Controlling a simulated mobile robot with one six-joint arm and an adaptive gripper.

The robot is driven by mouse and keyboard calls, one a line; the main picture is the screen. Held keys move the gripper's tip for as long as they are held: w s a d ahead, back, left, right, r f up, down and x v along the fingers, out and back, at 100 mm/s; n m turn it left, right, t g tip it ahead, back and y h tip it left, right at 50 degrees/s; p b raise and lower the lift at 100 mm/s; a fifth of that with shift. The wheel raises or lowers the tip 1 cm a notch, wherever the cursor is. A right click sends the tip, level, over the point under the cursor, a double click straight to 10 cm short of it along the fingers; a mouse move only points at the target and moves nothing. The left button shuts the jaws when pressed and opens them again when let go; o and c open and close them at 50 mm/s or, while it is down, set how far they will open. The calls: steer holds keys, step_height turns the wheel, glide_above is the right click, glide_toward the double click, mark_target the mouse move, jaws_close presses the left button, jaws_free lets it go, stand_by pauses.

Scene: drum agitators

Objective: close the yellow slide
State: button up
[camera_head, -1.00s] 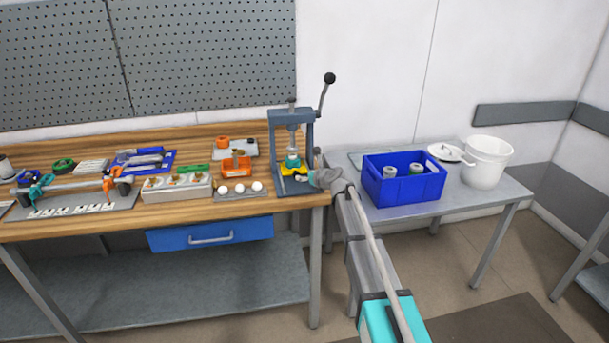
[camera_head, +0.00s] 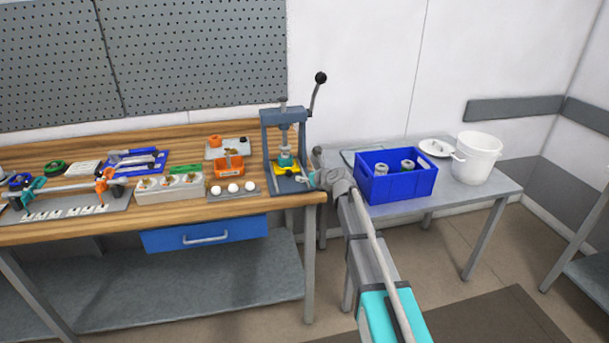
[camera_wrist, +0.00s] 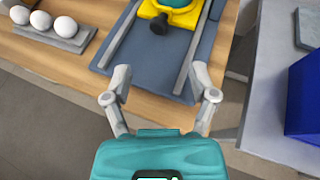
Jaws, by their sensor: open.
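The yellow slide (camera_head: 287,168) sits low in the grey press on the wooden bench's right end, with a teal part on it. In the wrist view the yellow slide (camera_wrist: 151,9) shows at the top edge, cut off by the frame, with a black knob (camera_wrist: 165,23) on its near side. It lies between two grey rails on the press base (camera_wrist: 152,62). My gripper (camera_wrist: 161,72) is open and empty, its fingers apart over the near end of the base, short of the knob. In the head view my gripper (camera_head: 308,179) is small beside the press.
The press frame (camera_head: 268,140) stands around the slide, its lever raised. A tray of white balls (camera_head: 233,189) lies to its left. A blue crate (camera_head: 396,185) and white bucket (camera_head: 477,160) stand on the right table, across a gap.

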steer(key=shift+p+v, duration=0.75)
steer(key=shift+v, duration=1.35)
steer(key=s+d+f+n+g+h+p, duration=0.1)
steer(key=s+d+f+n+g+h, duration=0.1)
steer(key=s+d+n, duration=0.4)
steer(key=s+d+f+n+g+h+p, duration=0.1)
steer(key=s+d+f+n+g+h, duration=0.2)
steer(key=s+n, duration=1)
steer(key=s+d+f+n+g+h+p, duration=0.1)
steer(key=s+d+f+n+g+h, duration=0.2)
steer(key=s+d+n, duration=0.6)
steer(key=s+g, duration=0.2)
steer(key=s, duration=0.3)
steer(key=shift+s+d+g, duration=0.3)
steer(key=shift+d+g, duration=0.05)
steer(key=shift+g, duration=0.05)
steer(key=shift+f, duration=0.1)
steer(key=shift+c, duration=0.2)
